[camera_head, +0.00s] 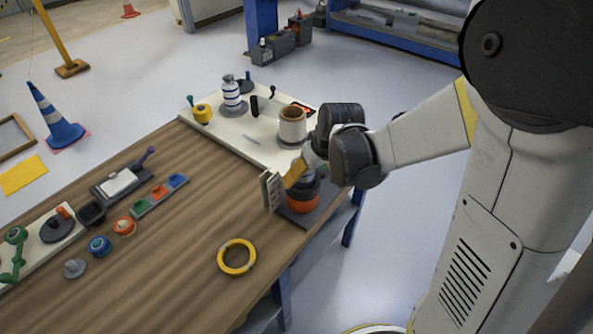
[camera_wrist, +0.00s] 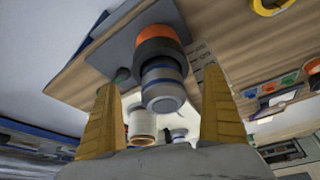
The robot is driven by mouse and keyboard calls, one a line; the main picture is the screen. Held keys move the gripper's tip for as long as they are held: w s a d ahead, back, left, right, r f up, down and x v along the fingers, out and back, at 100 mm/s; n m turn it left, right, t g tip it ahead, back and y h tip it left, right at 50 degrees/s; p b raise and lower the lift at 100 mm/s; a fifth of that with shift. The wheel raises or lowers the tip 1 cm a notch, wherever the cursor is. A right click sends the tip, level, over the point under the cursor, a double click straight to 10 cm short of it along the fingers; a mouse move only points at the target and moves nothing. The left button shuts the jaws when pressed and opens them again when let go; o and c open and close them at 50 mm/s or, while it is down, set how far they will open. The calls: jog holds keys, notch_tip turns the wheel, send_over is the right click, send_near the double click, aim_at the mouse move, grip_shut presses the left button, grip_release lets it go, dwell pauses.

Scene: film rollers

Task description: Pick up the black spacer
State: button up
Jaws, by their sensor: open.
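A stack stands on a dark plate (camera_head: 285,215) at the table's right edge. It has an orange part (camera_head: 303,203) at the bottom and a black ring-like part above it, which looks like the black spacer (camera_wrist: 158,48). A grey-blue cylinder (camera_wrist: 163,92) sits beyond the black part, towards my wrist camera. My gripper (camera_wrist: 161,78) is open, with one yellow finger on each side of the stack's top in the wrist view. No finger visibly touches it. In the head view my gripper (camera_head: 294,172) partly hides the stack.
An upright pale card (camera_head: 271,190) stands just left of the stack. A white board (camera_head: 222,127) behind holds a brown-topped white roller (camera_head: 292,124) and a striped bottle (camera_head: 232,94). A yellow ring (camera_head: 237,272) lies in front. The wooden table's middle is mostly clear.

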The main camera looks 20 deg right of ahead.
jog(key=b+x, duration=0.1)
jog(key=x, duration=0.1)
jog(key=b+x, duration=0.1)
jog(key=x, duration=0.2)
jog(key=b+x, duration=0.1)
jog(key=x, duration=0.1)
jog(key=shift+w+a, duration=0.15)
jog(key=shift+w, duration=0.25)
jog(key=shift+s, duration=0.1)
jog(key=shift+c, duration=0.4)
jog(key=c, duration=1)
